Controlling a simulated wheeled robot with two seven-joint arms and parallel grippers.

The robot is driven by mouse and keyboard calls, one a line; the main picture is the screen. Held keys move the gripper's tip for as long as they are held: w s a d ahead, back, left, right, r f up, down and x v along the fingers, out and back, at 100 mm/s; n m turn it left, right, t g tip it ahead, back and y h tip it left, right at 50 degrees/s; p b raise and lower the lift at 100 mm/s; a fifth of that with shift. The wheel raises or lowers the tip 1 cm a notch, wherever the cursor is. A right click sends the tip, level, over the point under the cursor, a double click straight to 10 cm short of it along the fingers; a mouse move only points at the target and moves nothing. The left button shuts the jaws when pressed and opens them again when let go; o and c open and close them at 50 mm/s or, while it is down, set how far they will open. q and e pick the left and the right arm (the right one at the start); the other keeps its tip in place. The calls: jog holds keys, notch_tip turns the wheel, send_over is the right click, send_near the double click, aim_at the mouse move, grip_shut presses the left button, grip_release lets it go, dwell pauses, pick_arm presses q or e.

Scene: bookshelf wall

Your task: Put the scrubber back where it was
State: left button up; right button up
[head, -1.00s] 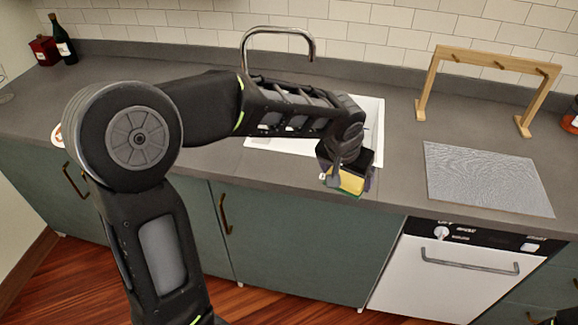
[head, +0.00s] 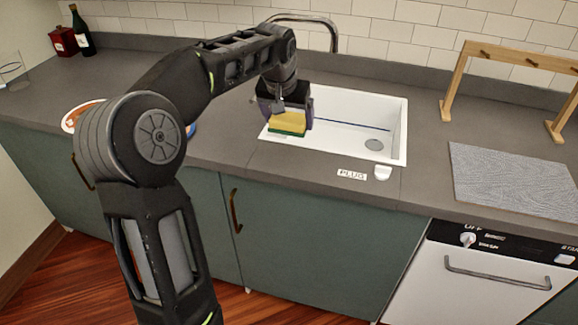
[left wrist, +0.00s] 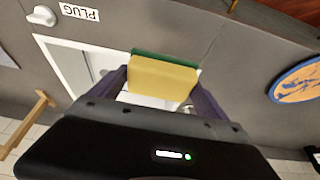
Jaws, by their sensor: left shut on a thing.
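The scrubber (head: 288,123) is a yellow sponge block with a green face. My left gripper (head: 286,112) is shut on it and holds it at the left part of the white sink (head: 398,135). In the left wrist view the scrubber (left wrist: 163,77) sits between the two purple-grey fingers, its green side facing away from the palm. The sink also shows behind it there. I cannot tell how high the scrubber is above the sink. My right gripper is not in view.
A plug (head: 382,172) and a "PLUG" label (head: 352,175) are at the sink's front edge. A faucet (head: 333,35) stands behind. A plate (head: 75,117) lies left, a grey mat (head: 510,178) and wooden rack (head: 452,80) right. The counter left of the sink has free room.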

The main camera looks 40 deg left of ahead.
pick_arm(q)
send_over(290, 156)
jog(key=s, duration=0.1)
jog(key=shift+s+d+f, duration=0.1)
jog(key=shift+d+f, duration=0.05)
jog(key=shift+f, duration=1.4)
jog(key=shift+s+d+f, duration=0.1)
jog(key=shift+d+f, duration=0.05)
jog(key=shift+f, duration=1.4)
jog(key=shift+f, duration=0.1)
jog(key=shift+f+p, duration=0.4)
jog(key=shift+f, duration=1.35)
jog(key=shift+f, duration=0.2)
jog(key=o, duration=1.2)
jog(key=shift+r, duration=0.2)
